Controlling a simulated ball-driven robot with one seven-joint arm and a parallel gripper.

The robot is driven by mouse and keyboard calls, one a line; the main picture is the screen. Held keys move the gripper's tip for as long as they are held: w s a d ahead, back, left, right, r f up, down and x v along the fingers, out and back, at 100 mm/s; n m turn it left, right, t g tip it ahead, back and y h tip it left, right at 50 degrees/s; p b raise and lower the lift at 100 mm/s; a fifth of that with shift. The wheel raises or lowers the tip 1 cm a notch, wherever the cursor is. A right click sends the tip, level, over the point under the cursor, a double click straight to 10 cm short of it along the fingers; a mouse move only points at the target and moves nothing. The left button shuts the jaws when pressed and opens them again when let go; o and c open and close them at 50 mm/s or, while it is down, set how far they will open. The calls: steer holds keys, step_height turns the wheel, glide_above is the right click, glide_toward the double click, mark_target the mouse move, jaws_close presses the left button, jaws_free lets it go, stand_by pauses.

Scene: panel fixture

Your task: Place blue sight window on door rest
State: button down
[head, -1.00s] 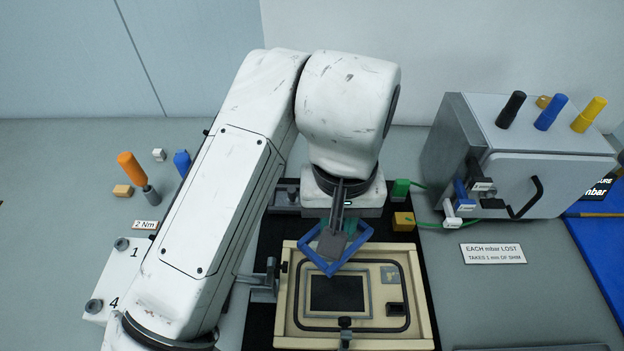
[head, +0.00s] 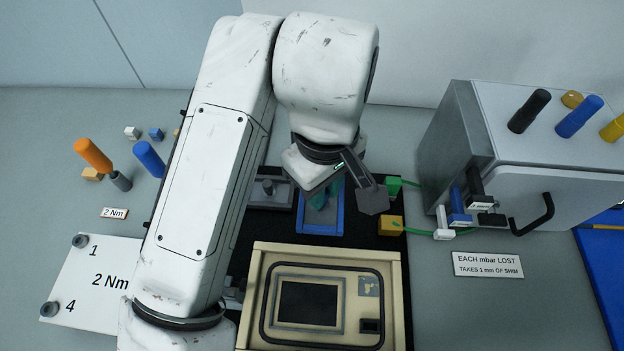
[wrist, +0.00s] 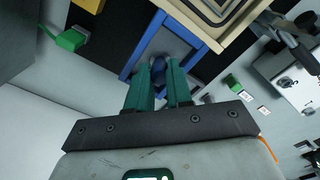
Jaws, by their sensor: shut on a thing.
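The blue sight window (head: 336,226) is a blue rectangular frame around a grey pane, behind the beige panel door (head: 257,300). My gripper (head: 322,196) is over it, with teal fingers partly hidden by my wrist. In the wrist view the fingers (wrist: 159,88) are closed on a small blue part (wrist: 158,70) within the blue frame (wrist: 196,38). The window is low over the black mat (head: 375,236); I cannot tell whether it touches it. The door has a dark rectangular opening and a black seal loop. I cannot make out which part is the door rest.
A green block (head: 394,187) and a yellow block (head: 390,226) stand right of the window. A grey fixture (head: 268,190) is at its left. A grey cabinet (head: 530,170) with handles stands at right. Orange (head: 93,155) and blue (head: 148,158) handles stand at left.

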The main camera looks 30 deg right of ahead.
steer(key=w+f, duration=0.2)
steer(key=w+d+f, duration=0.1)
steer(key=w+f, duration=0.1)
steer(key=w+d+f, duration=0.1)
steer(key=w+f, duration=0.1)
steer(key=shift+d+f+b, duration=0.15)
steer(key=shift+b, duration=0.15)
steer(key=shift+w+f, duration=0.15)
steer(key=shift+f, duration=1.6)
steer(key=shift+f, duration=0.2)
steer(key=c, duration=1)
jaws_free()
step_height(320, 180, up, 12)
steer(key=shift+r+p, duration=0.2)
steer(key=shift+p, duration=0.35)
